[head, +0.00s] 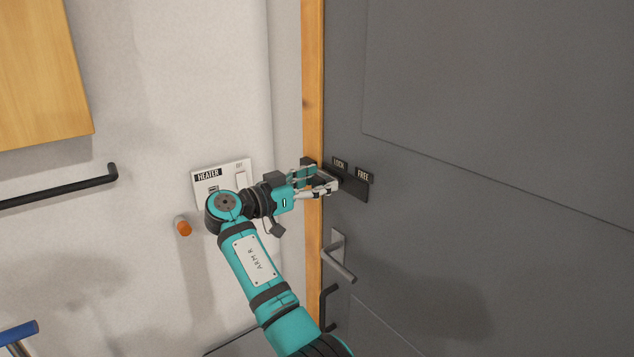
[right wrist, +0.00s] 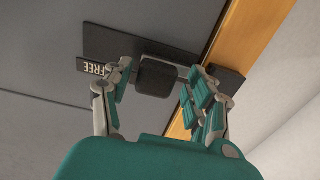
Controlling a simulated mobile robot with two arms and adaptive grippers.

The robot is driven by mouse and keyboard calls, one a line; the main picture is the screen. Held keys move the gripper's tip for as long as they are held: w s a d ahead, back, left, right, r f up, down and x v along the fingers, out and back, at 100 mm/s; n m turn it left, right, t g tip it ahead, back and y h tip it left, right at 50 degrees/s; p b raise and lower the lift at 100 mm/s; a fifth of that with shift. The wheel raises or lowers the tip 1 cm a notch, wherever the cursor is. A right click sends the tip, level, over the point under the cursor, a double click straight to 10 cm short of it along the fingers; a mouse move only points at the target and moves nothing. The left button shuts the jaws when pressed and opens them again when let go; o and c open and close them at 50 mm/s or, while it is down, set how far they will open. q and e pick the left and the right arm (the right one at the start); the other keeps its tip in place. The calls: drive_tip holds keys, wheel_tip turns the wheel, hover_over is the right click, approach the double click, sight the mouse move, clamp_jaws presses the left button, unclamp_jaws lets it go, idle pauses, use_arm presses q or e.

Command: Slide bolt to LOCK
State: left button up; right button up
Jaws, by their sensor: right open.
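The bolt's dark plate (head: 352,188) is on the grey door near its frame, with a LOCK label (head: 340,163) and a FREE label (head: 363,175) above it. In the right wrist view, the dark plate (right wrist: 115,42) and the FREE label (right wrist: 91,68) show upside down. A dark block-like knob (right wrist: 155,77) is between the fingers of my right gripper (head: 332,184). The fingers are open, one on each side of it; contact is unclear. In the head view the gripper hides the knob. My left gripper is out of view.
A dark block (head: 307,163), perhaps the keeper, sits on the wooden door frame (head: 313,70). A door lever (head: 340,262) is below the bolt. A HEATER switch panel (head: 240,176) and an orange-ended peg (head: 183,227) are on the wall to the left, near my arm.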

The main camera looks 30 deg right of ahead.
drive_tip(key=a, duration=1.2)
drive_tip(key=shift+s, duration=0.45)
drive_tip(key=shift+f, duration=0.1)
drive_tip(key=w+d+f+n+t+y, duration=0.1)
drive_tip(key=w+f+n+t+y, duration=0.15)
drive_tip(key=f+n, duration=0.75)
drive_tip(key=w+f+n+t+y, duration=0.1)
drive_tip(key=f+n+t+y, duration=0.15)
drive_tip(key=f, duration=1.55)
drive_tip(key=s+a+f+n+g+y, duration=0.1)
drive_tip(key=s+f+n+y, duration=0.3)
drive_tip(key=f, duration=0.8)
drive_tip(key=s+a+f+n+y, duration=0.1)
drive_tip(key=s+f, duration=0.5)
drive_tip(key=f, duration=0.6)
drive_tip(key=s+a+f+n+g+y, duration=0.1)
drive_tip(key=s+f+g+y, duration=0.15)
drive_tip(key=s+f, duration=1.05)
drive_tip(key=s+a+f+n+g+y, duration=0.15)
drive_tip(key=s+f+y, duration=0.25)
drive_tip(key=s+f, duration=0.95)
drive_tip(key=s+d+y, duration=0.1)
drive_tip(key=s, duration=2)
drive_tip(key=shift+s+d+r+m+g, duration=0.15)
drive_tip(key=shift+s+r+m+g, duration=0.1)
drive_tip(key=shift+r+m+g, duration=0.1)
